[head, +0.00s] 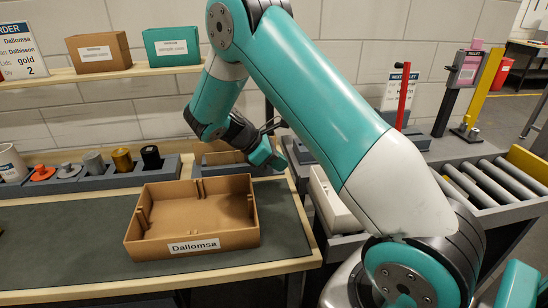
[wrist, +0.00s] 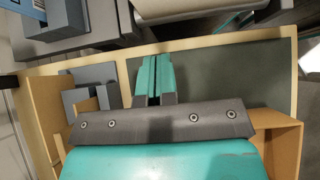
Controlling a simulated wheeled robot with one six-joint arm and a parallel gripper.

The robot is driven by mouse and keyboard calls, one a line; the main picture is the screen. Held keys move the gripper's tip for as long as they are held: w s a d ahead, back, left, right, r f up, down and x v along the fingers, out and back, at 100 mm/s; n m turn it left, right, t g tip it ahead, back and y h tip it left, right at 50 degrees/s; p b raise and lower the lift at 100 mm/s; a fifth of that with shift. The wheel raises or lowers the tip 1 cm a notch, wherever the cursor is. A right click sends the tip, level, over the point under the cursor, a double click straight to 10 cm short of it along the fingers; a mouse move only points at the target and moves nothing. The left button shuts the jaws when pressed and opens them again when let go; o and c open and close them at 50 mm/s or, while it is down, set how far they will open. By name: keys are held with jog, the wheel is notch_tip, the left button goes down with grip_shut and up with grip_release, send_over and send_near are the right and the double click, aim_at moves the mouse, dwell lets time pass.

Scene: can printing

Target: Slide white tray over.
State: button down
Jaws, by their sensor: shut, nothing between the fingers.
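The white tray (head: 333,203) is to the right of the workbench in the head view, on a grey surface beside the roller conveyor. My arm crosses in front of it and hides much of it. My gripper (head: 270,160) is above the back right of the bench, to the left of the white tray and apart from it. Its teal fingers (wrist: 155,78) are together and empty in the wrist view. A pale object (wrist: 168,8) is cut off at the top of the wrist view; I cannot tell if it is the white tray.
An open brown box labelled Dallomsa (head: 190,217) sits on the dark mat (head: 60,245). A grey holder (head: 100,178) with several small items stands behind it. The roller conveyor (head: 495,183) is at the right. A red post (head: 404,95) stands behind my arm.

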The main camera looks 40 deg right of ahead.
aim_at(313, 176)
jog(key=x, duration=0.5)
jog(key=shift+s+d+r+p, duration=0.1)
jog(key=shift+s+d+p, duration=0.15)
jog(key=shift+p, duration=0.15)
jog(key=shift+s+d+p, duration=0.2)
jog(key=shift+s+d, duration=0.05)
jog(key=shift+d, duration=0.25)
jog(key=shift+s+d+p, duration=0.15)
jog(key=shift+s+d, duration=0.1)
jog(key=shift+d, duration=0.2)
jog(key=shift+s+d, duration=0.25)
jog(key=shift+d, duration=0.2)
